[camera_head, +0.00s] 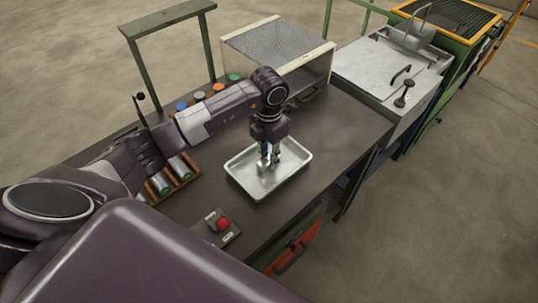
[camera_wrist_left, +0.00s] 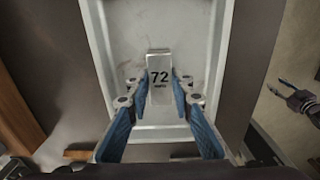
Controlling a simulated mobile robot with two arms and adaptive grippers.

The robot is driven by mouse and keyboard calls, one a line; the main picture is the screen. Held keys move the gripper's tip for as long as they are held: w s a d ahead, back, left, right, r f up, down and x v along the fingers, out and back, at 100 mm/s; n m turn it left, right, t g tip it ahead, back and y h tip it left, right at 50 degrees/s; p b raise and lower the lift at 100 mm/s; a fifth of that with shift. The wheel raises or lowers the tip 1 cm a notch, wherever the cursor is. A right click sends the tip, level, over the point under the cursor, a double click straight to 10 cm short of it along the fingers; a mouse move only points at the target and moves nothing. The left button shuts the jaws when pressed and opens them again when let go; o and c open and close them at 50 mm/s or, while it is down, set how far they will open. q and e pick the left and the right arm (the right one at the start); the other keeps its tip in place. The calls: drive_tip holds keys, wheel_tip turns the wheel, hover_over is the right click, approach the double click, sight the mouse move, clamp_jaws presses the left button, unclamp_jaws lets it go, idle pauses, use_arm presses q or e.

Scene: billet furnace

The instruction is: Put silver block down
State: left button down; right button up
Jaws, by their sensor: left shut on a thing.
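The silver block (camera_wrist_left: 160,68) is a small upright-looking bar marked "72", seen from above in the left wrist view. It lies between the two blue-padded fingers of my left gripper (camera_wrist_left: 160,95), which is shut on it. In the head view my left gripper (camera_head: 268,160) points down inside the shallow silver tray (camera_head: 290,190); the block is small and mostly hidden by the fingers there. The tray also shows in the left wrist view (camera_wrist_left: 208,40). I cannot tell whether the block touches the tray floor. My right gripper is not seen in the head view.
A dark bench (camera_head: 350,125) carries the tray. A red button box (camera_head: 222,225) stands in front, a wooden rack with metal cylinders (camera_head: 172,180) to the left, and a mesh-topped box (camera_head: 280,50) behind. Bench surface right of the tray is clear.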

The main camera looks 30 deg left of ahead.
use_arm(q)
drive_tip(key=shift+f, duration=0.15)
drive_tip(key=c, duration=1.7)
unclamp_jaws()
wheel_tip(320, 180, up, 12)
drive_tip(key=b, duration=0.3)
drive_tip(key=shift+r, duration=0.2)
